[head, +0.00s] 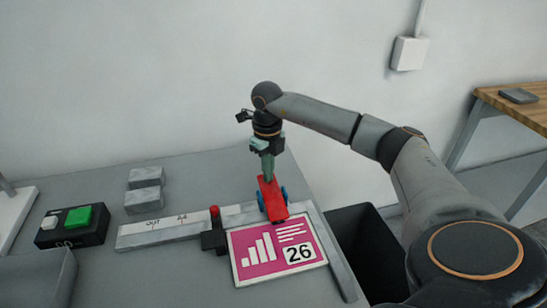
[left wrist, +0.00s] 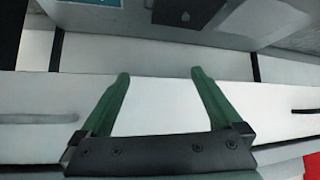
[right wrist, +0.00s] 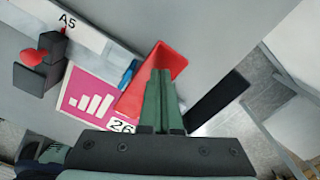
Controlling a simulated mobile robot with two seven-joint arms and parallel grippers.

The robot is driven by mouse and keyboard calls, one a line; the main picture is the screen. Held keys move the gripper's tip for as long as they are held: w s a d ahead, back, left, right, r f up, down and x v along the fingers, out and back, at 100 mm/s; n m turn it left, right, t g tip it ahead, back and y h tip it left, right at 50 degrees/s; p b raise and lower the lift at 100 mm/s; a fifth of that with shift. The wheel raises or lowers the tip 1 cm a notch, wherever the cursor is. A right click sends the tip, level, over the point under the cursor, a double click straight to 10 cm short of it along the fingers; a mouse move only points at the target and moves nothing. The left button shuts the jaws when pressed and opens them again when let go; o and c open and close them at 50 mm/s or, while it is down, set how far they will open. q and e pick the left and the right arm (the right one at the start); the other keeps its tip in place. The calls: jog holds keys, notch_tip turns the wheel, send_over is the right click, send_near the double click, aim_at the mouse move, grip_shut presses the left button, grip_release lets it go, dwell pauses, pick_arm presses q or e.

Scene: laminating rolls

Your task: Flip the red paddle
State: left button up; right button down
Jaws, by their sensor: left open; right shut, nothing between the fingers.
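The red paddle (head: 273,203) is a long red piece on the ruled strip at the upper edge of the pink card, with blue round parts at its sides. In the right wrist view the red paddle (right wrist: 137,100) lies beside and partly behind the fingers. My right gripper (head: 267,174) points down at the far end of the paddle, fingers shut with nothing between them. Whether the fingertips touch the paddle I cannot tell. My left gripper (left wrist: 158,74) is open and empty over a pale surface, and it is not in the head view.
A pink card (head: 262,262) marked 26 lies below the paddle. A black block with a red knob (head: 214,229) stands left of it on the ruled strip (head: 160,233). A green button box (head: 78,222) and grey blocks (head: 145,195) stand left. A dark bin (head: 362,245) is at right.

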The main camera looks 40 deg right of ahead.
pick_arm(q)
jog(key=shift+f+b, duration=0.35)
pick_arm(e)
jog(key=shift+f, duration=0.65)
pick_arm(q)
jog(key=shift+d, duration=0.1)
pick_arm(e)
jog(key=shift+r, duration=0.1)
jog(key=shift+r+p, duration=1.35)
jog(key=shift+r, duration=0.1)
jog(key=shift+r+p, duration=0.6)
jog(key=shift+r, duration=0.1)
jog(key=shift+r+p, duration=0.6)
jog(key=shift+r, duration=0.05)
jog(key=shift+r+p, duration=0.65)
jog(key=shift+r, duration=0.15)
pick_arm(q)
jog(key=r, duration=0.5)
jog(key=shift+s+a+r, duration=0.15)
jog(key=shift+a+r, duration=0.15)
jog(key=shift+r, duration=0.1)
pick_arm(e)
jog(key=shift+f, duration=0.1)
